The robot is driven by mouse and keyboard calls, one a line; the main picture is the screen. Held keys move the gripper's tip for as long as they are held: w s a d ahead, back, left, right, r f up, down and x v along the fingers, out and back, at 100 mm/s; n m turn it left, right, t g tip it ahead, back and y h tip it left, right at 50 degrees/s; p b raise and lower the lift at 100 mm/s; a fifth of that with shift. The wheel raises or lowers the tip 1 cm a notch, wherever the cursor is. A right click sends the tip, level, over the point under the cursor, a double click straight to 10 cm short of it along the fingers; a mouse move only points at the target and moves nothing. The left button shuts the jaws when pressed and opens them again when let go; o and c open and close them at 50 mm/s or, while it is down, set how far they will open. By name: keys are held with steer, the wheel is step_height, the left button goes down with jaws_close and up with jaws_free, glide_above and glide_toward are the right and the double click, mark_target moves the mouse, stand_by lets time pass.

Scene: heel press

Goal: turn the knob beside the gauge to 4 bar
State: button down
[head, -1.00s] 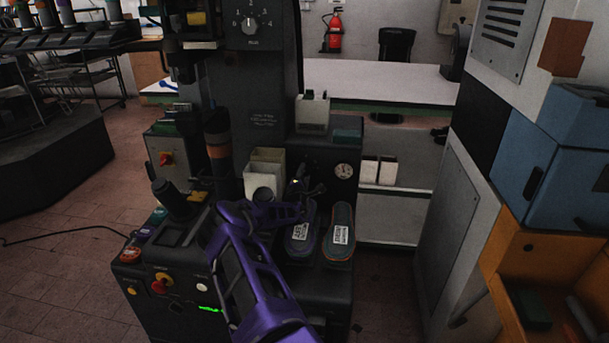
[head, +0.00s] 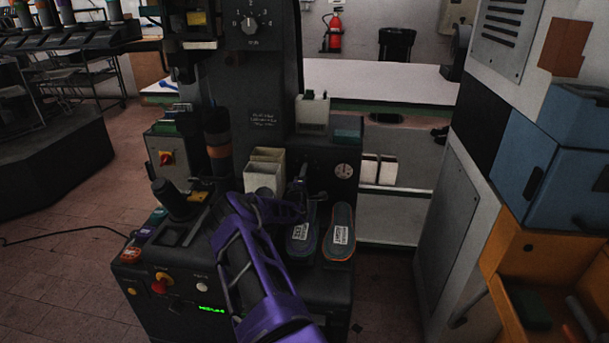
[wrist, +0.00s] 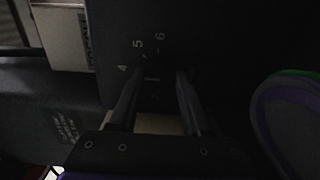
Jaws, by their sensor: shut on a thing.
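My gripper (head: 301,178) is at the panel just left of the gauge. In the wrist view its two fingers (wrist: 158,80) straddle the dark knob (wrist: 153,79) and are shut on it. The knob is hard to make out in the dark, with a small pale mark between the fingers. The printed numbers 4, 5 and 6 (wrist: 138,44) show around its far side. The head view hides the knob behind my gripper.
A larger dial (head: 249,23) is high on the column. A joystick (head: 173,199) and buttons are at lower left.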

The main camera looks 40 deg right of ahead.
steer(key=shift+c, duration=1.8)
jaws_free()
steer(key=shift+a, duration=0.1)
steer(key=p+v, duration=0.2)
steer(key=v, duration=1.5)
steer(key=shift+s+a, duration=0.1)
steer(key=shift+a, duration=0.05)
steer(key=shift+r, duration=0.1)
